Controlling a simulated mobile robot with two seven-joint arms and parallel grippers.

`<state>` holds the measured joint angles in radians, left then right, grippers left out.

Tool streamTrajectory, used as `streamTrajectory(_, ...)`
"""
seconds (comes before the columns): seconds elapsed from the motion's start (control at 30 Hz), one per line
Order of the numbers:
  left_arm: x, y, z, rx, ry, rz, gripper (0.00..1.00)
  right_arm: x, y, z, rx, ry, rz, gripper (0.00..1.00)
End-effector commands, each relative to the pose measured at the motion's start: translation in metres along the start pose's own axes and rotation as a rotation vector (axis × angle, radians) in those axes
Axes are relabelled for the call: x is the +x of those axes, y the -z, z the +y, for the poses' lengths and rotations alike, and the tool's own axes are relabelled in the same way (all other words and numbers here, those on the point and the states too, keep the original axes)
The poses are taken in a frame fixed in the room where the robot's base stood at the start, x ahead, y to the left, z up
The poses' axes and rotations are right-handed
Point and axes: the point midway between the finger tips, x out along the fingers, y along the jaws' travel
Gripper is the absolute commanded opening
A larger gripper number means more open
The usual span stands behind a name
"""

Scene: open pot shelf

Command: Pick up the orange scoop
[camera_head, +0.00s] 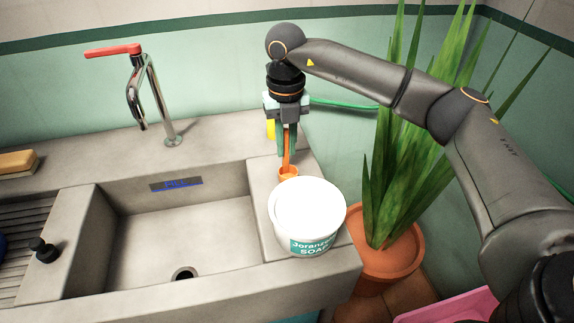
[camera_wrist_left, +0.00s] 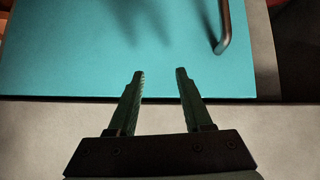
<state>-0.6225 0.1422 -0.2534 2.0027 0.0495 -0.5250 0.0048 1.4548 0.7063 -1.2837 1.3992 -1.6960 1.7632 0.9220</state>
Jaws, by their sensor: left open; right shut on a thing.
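The orange scoop (camera_head: 287,171) is upright behind the white soap tub (camera_head: 309,212) on the right end of the sink counter. My right gripper (camera_head: 287,145) points down from above and is shut on the scoop's handle. The scoop's cup is low, just behind the tub's rim, and the tub hides part of it. I cannot tell whether the cup touches the counter. My left gripper (camera_wrist_left: 160,75) shows in the left wrist view, open and empty, in front of a teal panel (camera_wrist_left: 110,50) with a metal handle.
The sink basin (camera_head: 185,235) lies left of the tub, with a red-handled tap (camera_head: 150,95) behind it. A potted plant (camera_head: 385,260) stands to the right, close to my right arm. A yellow sponge (camera_head: 17,162) lies at the far left.

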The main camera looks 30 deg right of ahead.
Motion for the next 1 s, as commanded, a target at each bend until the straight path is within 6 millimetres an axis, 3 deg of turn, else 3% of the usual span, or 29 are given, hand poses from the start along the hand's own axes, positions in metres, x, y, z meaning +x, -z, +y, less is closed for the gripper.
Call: streamTrajectory(1.0, -0.002, -0.0061, 0.0008, -0.004, 0.0, -0.012, 0.5, -0.0003, 0.0, 0.0001, 0.0, 0.0, 0.0, 0.0)
